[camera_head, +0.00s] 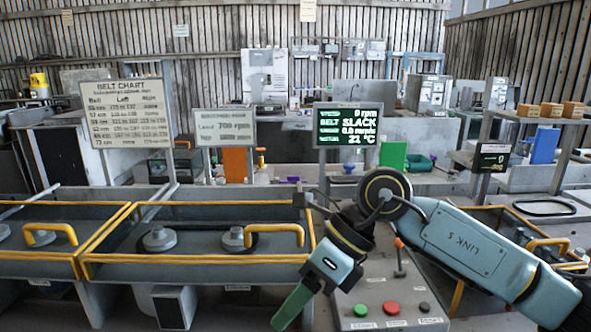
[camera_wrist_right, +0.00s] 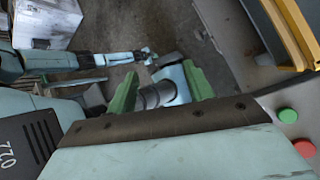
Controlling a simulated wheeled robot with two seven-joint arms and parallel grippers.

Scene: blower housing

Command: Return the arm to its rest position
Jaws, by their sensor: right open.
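My right arm reaches in from the right in the head view, with its forearm marked LINK 5 and its wrist bent down. My right gripper (camera_head: 292,306) points down and to the left, just left of the button panel (camera_head: 388,308). Its green fingers look empty. In the right wrist view the gripper (camera_wrist_right: 160,86) has its two green fingers spread wide, with the floor and light-blue robot parts beyond them. Nothing is held between the fingers. My left gripper does not show in the head view.
Grey trays (camera_head: 205,270) with yellow handles lie left of the gripper. The panel has green and red buttons and an orange-tipped lever (camera_head: 399,258).

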